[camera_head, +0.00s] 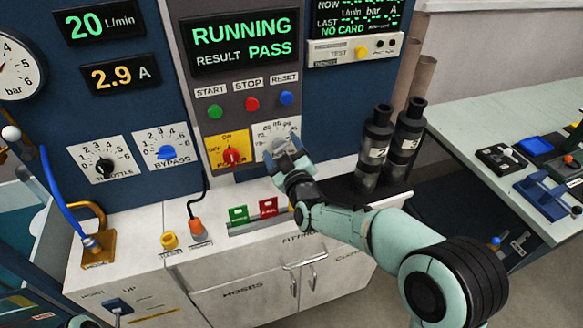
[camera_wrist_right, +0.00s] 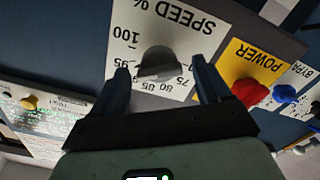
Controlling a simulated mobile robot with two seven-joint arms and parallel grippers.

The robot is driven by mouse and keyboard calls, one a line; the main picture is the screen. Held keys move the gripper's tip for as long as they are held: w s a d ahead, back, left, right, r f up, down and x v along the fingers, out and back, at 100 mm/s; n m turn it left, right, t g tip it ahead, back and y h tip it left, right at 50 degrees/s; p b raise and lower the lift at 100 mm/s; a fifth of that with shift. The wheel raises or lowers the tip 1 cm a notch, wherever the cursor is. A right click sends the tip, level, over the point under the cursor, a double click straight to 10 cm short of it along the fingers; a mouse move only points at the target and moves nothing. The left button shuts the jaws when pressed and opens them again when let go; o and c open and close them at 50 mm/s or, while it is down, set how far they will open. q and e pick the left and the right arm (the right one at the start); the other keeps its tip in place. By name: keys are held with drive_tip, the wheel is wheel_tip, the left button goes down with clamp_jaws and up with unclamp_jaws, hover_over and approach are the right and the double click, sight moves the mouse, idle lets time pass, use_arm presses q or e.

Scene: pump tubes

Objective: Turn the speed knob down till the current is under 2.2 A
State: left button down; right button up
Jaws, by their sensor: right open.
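The speed knob (camera_wrist_right: 160,62) is a grey round knob on a white dial plate (camera_wrist_right: 205,42) marked SPEED %, upside down in the right wrist view. The numbers 75, 80, 85, 95 and 100 can be read; the knob's pointer cannot be made out. My right gripper (camera_wrist_right: 160,74) is open, its two fingers on either side of the knob; contact is unclear. In the head view my right gripper (camera_head: 288,152) covers most of the knob and part of the speed plate (camera_head: 268,129). The current display (camera_head: 121,74) reads 2.9 A.
The red power knob (camera_head: 232,156) on its yellow plate is close left of the gripper. START, STOP and RESET buttons (camera_head: 252,104) sit above. Two dark cylinders (camera_head: 375,147) stand right of the gripper. The status screen (camera_head: 241,43) reads RUNNING, RESULT PASS.

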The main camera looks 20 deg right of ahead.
drive_tip(key=s, duration=1.2)
drive_tip(key=shift+d, duration=0.15)
drive_tip(key=shift+w, duration=0.1)
